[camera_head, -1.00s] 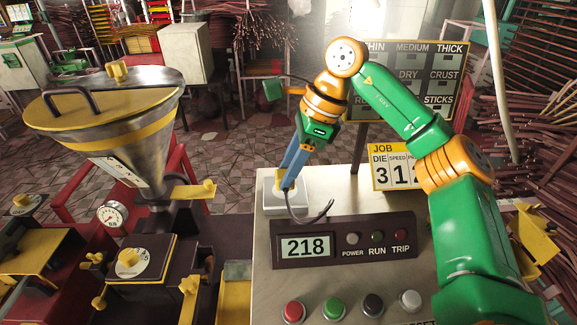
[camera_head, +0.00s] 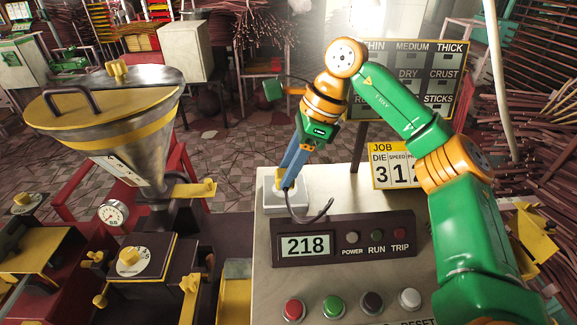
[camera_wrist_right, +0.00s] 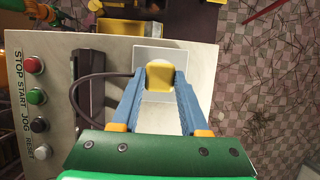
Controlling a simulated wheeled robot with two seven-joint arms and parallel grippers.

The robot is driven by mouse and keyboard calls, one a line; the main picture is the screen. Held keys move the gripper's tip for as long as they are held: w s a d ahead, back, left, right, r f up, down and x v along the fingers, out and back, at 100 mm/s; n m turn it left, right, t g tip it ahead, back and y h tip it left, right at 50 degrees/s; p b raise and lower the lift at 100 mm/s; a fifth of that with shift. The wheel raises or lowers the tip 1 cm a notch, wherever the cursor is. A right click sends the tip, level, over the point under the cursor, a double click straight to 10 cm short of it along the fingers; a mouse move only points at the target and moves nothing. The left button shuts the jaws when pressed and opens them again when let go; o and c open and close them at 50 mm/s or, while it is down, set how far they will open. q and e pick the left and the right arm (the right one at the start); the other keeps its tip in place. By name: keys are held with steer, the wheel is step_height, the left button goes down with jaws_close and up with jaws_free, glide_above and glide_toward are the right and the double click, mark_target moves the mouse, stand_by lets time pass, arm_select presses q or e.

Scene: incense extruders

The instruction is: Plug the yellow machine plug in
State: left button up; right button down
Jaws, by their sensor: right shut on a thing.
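The yellow plug (camera_wrist_right: 160,76) is between the fingertips of my right gripper (camera_wrist_right: 158,82), which is shut on it. In the head view, the plug (camera_head: 280,180) shows at the fingertips of my right gripper (camera_head: 284,180), over a white socket box (camera_head: 285,203) on the panel top. The plug looks down at or just over the box; I cannot tell whether it is seated. A dark cord (camera_head: 318,214) curves from the plug to the panel, and shows in the wrist view too (camera_wrist_right: 80,88). My left gripper is not in view.
The yellow-and-steel hopper machine (camera_head: 110,130) stands to the left.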

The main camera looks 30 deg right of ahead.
steer(key=shift+f+b, duration=0.35)
steer(key=shift+f, duration=0.2)
steer(key=shift+c, duration=1.7)
jaws_free()
steer(key=v, duration=0.7)
